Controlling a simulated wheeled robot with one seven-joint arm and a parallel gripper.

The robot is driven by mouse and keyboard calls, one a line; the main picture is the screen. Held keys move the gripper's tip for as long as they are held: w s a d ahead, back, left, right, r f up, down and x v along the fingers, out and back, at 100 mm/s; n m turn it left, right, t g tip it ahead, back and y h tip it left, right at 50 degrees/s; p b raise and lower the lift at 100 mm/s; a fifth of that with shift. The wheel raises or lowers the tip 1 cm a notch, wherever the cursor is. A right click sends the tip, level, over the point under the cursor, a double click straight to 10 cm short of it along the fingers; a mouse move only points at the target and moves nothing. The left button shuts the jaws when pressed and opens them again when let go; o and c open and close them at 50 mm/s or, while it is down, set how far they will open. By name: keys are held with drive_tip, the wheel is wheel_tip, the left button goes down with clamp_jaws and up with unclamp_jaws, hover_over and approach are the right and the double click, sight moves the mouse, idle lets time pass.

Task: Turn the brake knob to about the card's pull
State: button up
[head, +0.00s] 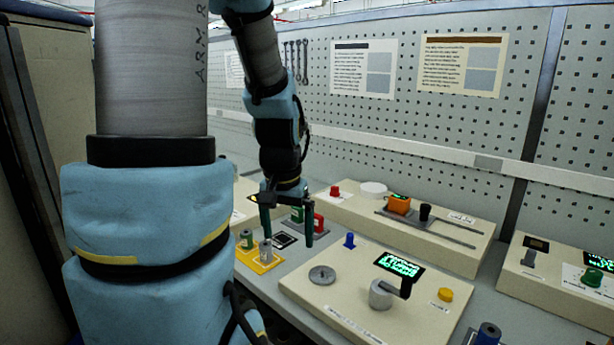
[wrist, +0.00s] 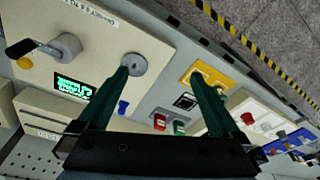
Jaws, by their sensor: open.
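A beige unit (head: 350,300) in the front middle carries a grey disc (head: 322,275), a grey cylinder (head: 381,294) with a black lever, a lit green display (head: 399,265) and a yellow knob (head: 445,294). I cannot tell which part is the brake knob; the labels are too small to read. Two printed cards, one white (head: 363,68) and one cream (head: 462,65), hang on the pegboard, their text unreadable. My gripper (head: 287,239) is open and empty, above the bench left of the unit. In the wrist view, its fingers (wrist: 166,70) are apart, one overlapping the disc's edge.
A yellow tray (head: 262,267) with small spools lies left of the unit. A rear unit (head: 443,247) carries a red knob, an orange block and a rail. Another unit (head: 549,284) stands right. A dark blue spool (head: 488,334) is at front right.

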drive_tip(key=s+a+n, duration=0.1)
drive_tip(key=s+a+f, duration=0.1)
drive_tip(key=s, duration=0.1)
drive_tip(key=s+f+n, duration=0.1)
drive_tip(key=s, duration=0.1)
drive_tip(key=shift+a+n, duration=0.3)
drive_tip(key=shift+a, duration=0.1)
drive_tip(key=shift+w, duration=0.1)
